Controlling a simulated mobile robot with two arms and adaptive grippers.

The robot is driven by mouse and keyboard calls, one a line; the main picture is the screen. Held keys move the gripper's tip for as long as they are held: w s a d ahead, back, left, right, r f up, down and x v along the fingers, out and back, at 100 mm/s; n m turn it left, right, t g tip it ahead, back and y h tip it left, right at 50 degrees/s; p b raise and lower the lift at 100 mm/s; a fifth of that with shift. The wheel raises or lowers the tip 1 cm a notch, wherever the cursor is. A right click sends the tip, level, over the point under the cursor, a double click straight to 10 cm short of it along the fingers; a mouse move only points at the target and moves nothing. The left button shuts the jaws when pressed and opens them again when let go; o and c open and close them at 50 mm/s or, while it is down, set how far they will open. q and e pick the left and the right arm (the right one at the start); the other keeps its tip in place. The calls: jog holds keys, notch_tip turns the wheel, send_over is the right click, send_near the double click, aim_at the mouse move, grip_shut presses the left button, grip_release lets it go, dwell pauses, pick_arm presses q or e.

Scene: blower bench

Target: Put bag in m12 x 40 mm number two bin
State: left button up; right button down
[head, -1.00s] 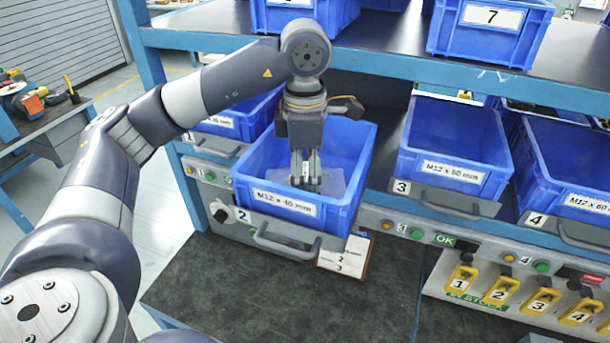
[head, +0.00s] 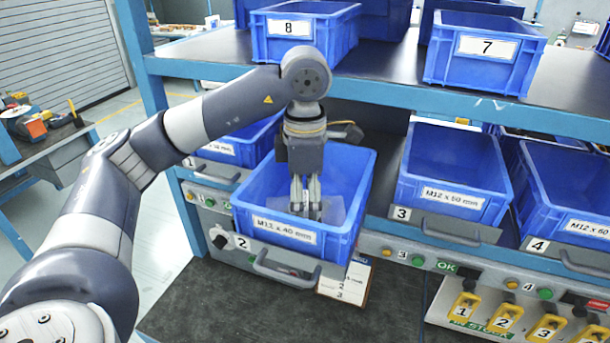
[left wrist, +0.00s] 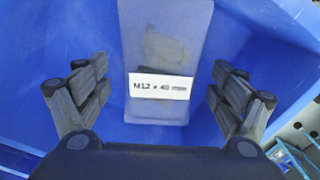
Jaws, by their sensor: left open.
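The blue M12 x 40 mm bin number 2 (head: 290,252) is on the lower shelf, below my left arm. My left gripper (head: 306,212) points down inside this bin. In the left wrist view the gripper (left wrist: 160,100) is open, with its fingers apart on both sides of the bag. The bag (left wrist: 165,45) is translucent, with a white label reading M12 x 40 mm. It lies inside the blue bin between the fingers, without visible finger contact. In the head view the bag (head: 338,212) is partly hidden by the gripper. My right gripper is not in view.
Bin 3 (head: 452,192) and bin 4 (head: 588,207) stand to the right. A dark mat (head: 230,310) lies below in front.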

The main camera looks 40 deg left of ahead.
aim_at(305, 201)
pick_arm(q)
notch_tip(305, 201, up, 12)
jog(key=p, duration=0.1)
jog(key=shift+f, duration=0.25)
jog(key=shift+d+f, duration=0.1)
dwell(0.6)
